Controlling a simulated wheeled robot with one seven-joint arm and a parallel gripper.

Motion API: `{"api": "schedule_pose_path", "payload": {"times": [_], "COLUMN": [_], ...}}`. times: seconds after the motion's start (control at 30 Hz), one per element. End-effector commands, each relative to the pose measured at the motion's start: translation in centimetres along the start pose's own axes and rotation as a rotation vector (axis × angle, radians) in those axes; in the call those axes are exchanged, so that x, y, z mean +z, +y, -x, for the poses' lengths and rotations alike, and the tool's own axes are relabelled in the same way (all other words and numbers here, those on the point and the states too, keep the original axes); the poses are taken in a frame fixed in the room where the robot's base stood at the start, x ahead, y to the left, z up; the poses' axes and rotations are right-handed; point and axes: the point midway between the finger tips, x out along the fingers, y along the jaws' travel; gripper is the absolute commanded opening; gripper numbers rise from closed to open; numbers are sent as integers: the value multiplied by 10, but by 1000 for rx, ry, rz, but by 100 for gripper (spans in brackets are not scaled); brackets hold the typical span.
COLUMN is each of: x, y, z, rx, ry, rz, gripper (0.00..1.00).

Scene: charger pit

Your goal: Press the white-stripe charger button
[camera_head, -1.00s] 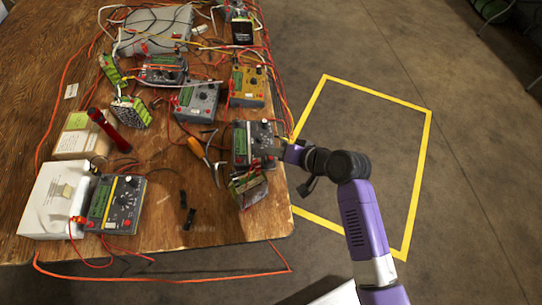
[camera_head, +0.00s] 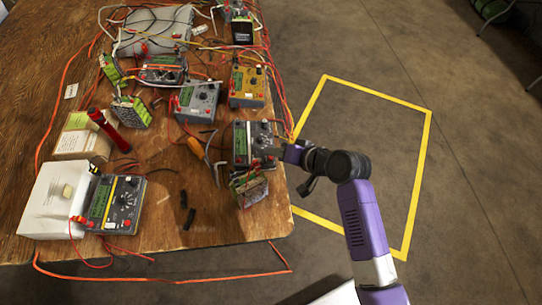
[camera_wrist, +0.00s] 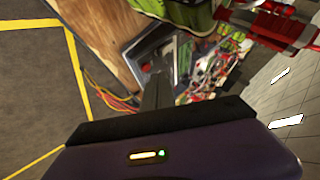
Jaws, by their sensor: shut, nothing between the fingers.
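A dark grey charger (camera_head: 241,143) with a green screen and knobs lies near the table's right edge in the head view. In the wrist view the shut fingers (camera_wrist: 158,92) point toward a grey charger face with a red button (camera_wrist: 172,45); a gap cannot be judged. A grey charger (camera_head: 197,100) and an orange one (camera_head: 248,88) stand farther back.
A green battery pack (camera_head: 248,188) lies just in front of the nearest charger. Many cables cover the back of the table (camera_head: 215,225). Floor inside the yellow outline (camera_head: 385,95) is clear.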

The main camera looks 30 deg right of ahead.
Motion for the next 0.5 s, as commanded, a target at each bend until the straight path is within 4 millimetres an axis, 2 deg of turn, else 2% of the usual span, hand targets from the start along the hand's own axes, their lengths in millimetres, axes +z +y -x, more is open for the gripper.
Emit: {"api": "schedule_pose_path", "payload": {"times": [0.5], "x": [4], "y": [4], "z": [-6], "rx": [0], "ry": [0], "rz": [0], "gripper": [0]}}
